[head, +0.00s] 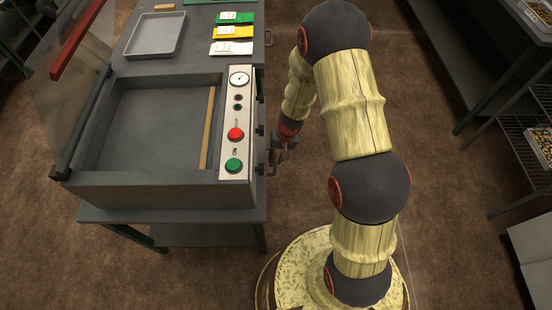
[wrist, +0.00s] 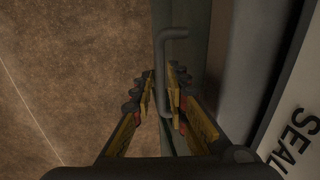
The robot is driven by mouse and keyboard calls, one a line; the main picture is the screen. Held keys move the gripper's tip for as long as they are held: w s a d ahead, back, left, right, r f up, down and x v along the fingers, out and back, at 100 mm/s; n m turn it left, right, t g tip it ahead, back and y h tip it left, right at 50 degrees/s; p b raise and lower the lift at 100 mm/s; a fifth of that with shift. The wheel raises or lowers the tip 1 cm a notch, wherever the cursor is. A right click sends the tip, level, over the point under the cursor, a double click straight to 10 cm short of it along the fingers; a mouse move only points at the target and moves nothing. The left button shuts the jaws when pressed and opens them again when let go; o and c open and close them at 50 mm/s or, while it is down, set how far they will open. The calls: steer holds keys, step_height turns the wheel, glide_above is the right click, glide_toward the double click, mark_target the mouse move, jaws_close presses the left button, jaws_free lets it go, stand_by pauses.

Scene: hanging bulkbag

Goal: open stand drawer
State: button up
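The stand (head: 240,212) is a dark grey table under the sealing machine, left of my arm in the head view. A grey bar handle (wrist: 160,70) shows in the wrist view, standing out from the stand's side. My gripper (wrist: 161,92) is open, with one finger on each side of the handle's bar. A gap shows between the left finger and the bar; the right finger is very close, and I cannot tell if it touches. In the head view my gripper (head: 274,158) is small and dark at the stand's right side. The drawer front is mostly hidden there.
The machine's control panel (head: 237,125) has red and green buttons above the handle side. A metal tray (head: 154,36) and several coloured packets (head: 233,32) lie on the far tabletop. Wire shelves (head: 530,130) stand at the far right. The floor (head: 450,220) right of my arm is clear.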

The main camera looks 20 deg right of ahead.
jaws_close()
stand_by(0.6)
